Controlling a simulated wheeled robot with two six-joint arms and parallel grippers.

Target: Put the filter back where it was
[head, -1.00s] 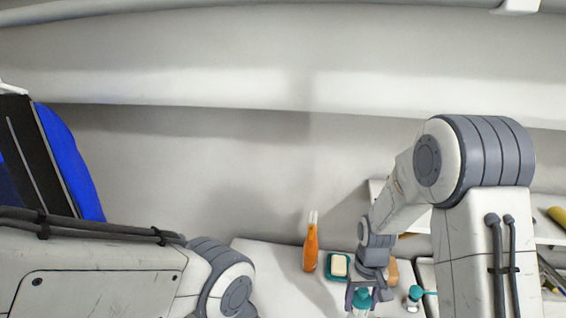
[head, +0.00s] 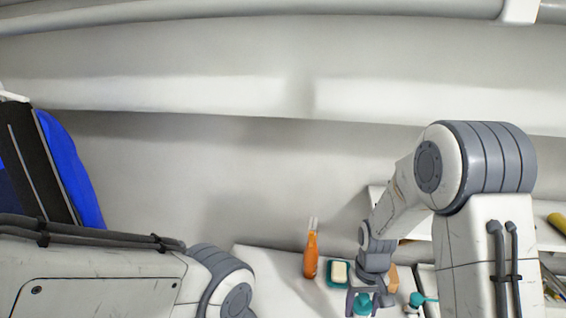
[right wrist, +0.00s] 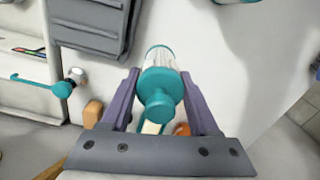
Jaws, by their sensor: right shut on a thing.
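The filter (right wrist: 158,94), a cylinder with a teal cap and a whitish ribbed body, is between the fingers of my right gripper (right wrist: 160,84) in the right wrist view. The gripper is shut on it. In the head view the right gripper (head: 363,297) is low, right of centre, over the white worktop, and the filter's teal part (head: 362,305) shows at its fingers. Its lower end is cut off there. My left arm enters at lower left, but its gripper is outside the picture. Where the filter stood before cannot be told.
On the worktop (head: 275,290) stand an orange bottle (head: 311,256) and a teal dish (head: 338,282) with a cream bar, left of my right gripper. A teal-topped tap-like item (right wrist: 62,89) is nearby. A grey ridged panel (right wrist: 90,25) is at the wrist view's top left.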

